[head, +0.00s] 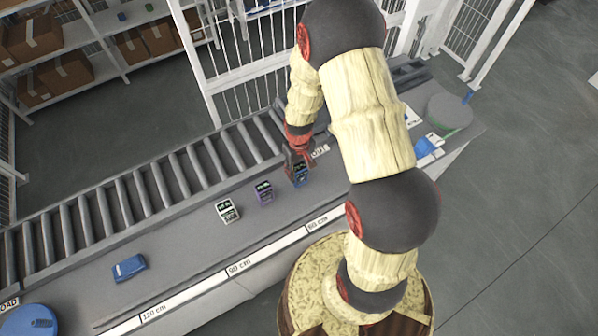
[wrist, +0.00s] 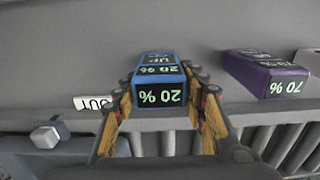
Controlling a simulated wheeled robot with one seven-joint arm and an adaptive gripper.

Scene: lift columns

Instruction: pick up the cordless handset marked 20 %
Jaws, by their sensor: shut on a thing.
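The blue cordless handset marked 20 % (wrist: 158,92) is between the fingers of my gripper (wrist: 160,118) in the wrist view, with a finger against each side. My gripper is shut on it. In the head view the same blue handset (head: 300,175) is at the tip of my gripper (head: 297,160), over the grey counter. Its upper end is partly hidden by the fingers there. I cannot tell whether it is clear of the surface. A purple handset marked 70 % (wrist: 268,74) lies to its right in the wrist view; it also shows in the head view (head: 264,192).
A white handset (head: 228,211) and a blue item (head: 129,267) lie further left on the counter (head: 185,245). A roller conveyor (head: 130,197) runs behind. A green-rimmed round container (head: 449,112) stands at the right end. A blue round object (head: 28,320) is at the lower left.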

